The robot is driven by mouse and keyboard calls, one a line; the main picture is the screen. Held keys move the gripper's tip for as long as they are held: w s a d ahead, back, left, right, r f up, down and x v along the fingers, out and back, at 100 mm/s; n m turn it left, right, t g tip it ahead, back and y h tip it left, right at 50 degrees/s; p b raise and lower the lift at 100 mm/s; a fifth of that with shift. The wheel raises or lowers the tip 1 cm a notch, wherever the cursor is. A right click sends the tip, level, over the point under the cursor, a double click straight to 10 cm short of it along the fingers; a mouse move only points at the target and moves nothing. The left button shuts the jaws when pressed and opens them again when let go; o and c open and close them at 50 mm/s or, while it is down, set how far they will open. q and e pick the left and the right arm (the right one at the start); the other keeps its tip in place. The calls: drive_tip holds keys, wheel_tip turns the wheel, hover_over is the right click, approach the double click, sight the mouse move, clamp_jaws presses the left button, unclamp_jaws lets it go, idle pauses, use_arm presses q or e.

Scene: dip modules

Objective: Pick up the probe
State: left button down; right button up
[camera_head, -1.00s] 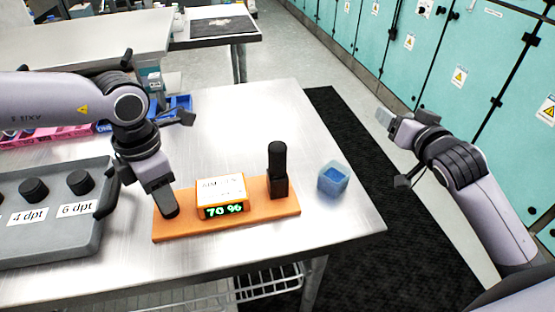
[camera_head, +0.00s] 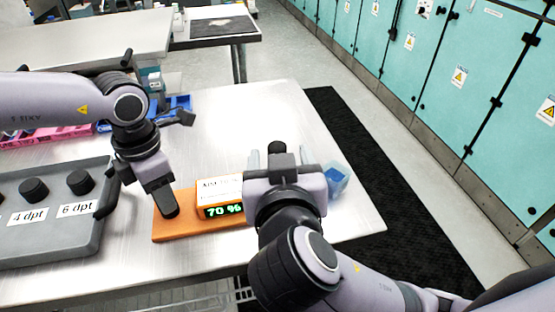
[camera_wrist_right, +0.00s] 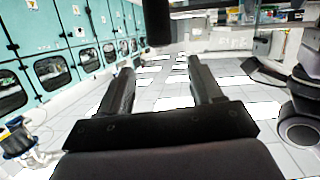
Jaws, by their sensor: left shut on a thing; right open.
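The probe (camera_head: 277,147) is a black upright cylinder at the right part of the orange base (camera_head: 180,228). Only its top shows in the head view, behind my right gripper. In the right wrist view the probe (camera_wrist_right: 157,22) is a dark shape at the top, centred between the fingers. My right gripper (camera_head: 279,155) is open, with one finger to each side of the probe's top in the head view. I cannot tell whether they touch. My left gripper (camera_head: 168,208) is shut on a dark post at the base's left end. The base carries a display (camera_head: 222,211) reading 70 %.
A blue translucent cup (camera_head: 337,178) stands just right of my right gripper. A grey tray (camera_head: 60,248) with black knobs labelled 4 dpt and 6 dpt lies at left. Blue and pink bins stand behind it. The metal table (camera_head: 250,115) is clear behind the base.

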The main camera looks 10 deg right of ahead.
drive_tip(key=shift+m+g, duration=0.6)
drive_tip(key=shift+g, duration=0.2)
drive_tip(key=w+f, duration=0.1)
drive_tip(key=w+d+f, duration=0.1)
drive_tip(key=f, duration=0.1)
drive_tip(key=w+f, duration=0.1)
drive_tip(key=f, duration=0.1)
drive_tip(key=shift+w+d+f, duration=0.15)
drive_tip(key=shift+w, duration=0.05)
drive_tip(key=shift+a+x, duration=0.15)
drive_tip(key=shift+x, duration=1.25)
drive_tip(key=shift+a+x, duration=0.2)
drive_tip(key=shift+x, duration=1.15)
drive_tip(key=shift+w, duration=0.1)
drive_tip(key=c, duration=1.1)
